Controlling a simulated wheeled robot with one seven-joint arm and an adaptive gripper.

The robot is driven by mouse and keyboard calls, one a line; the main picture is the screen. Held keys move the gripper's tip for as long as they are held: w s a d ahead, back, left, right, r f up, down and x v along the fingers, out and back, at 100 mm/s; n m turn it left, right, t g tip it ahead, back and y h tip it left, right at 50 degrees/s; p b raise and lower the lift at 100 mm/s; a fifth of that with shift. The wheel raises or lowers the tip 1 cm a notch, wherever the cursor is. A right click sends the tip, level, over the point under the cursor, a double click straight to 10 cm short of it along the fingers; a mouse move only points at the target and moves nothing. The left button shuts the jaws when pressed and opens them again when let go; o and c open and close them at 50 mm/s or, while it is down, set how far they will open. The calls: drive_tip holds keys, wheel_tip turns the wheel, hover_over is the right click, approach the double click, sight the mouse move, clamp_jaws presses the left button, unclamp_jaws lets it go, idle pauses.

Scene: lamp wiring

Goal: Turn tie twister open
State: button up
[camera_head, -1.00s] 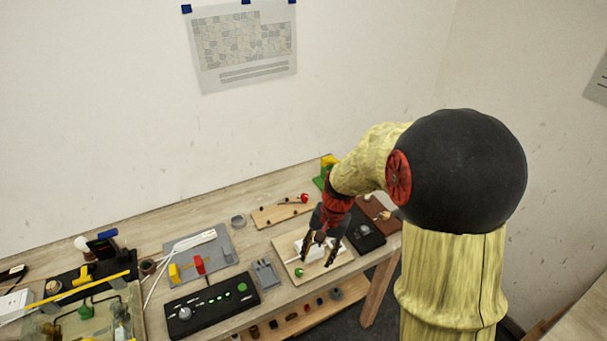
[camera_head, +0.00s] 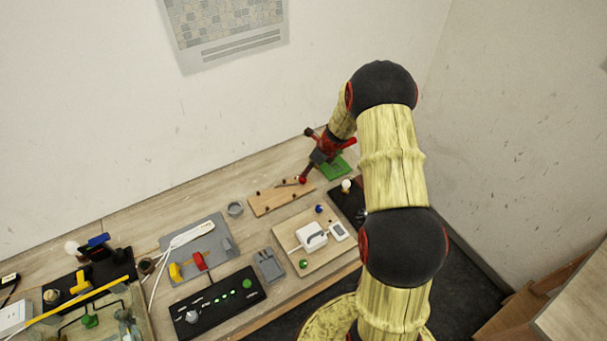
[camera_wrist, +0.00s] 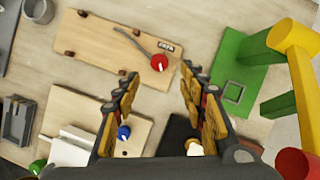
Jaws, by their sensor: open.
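A red knob (camera_wrist: 159,62) with a white pointer mark sits at one end of a light wooden board (camera_wrist: 95,45); it appears to be the tie twister. In the head view my gripper (camera_head: 308,172) is above the right end of the board (camera_head: 268,200).
A green base (camera_wrist: 235,85) with a yellow and green upright (camera_wrist: 292,55) stands close to the right. Below is a board with a blue knob (camera_wrist: 123,132) and white boxes (camera_head: 312,236). A grey cup (camera_head: 235,209) stands left of the wooden board.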

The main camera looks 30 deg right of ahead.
sight(303, 180)
drive_tip(key=shift+x, duration=3.95)
drive_tip(key=shift+c, duration=1.4)
drive_tip(key=c, duration=0.7)
clamp_jaws()
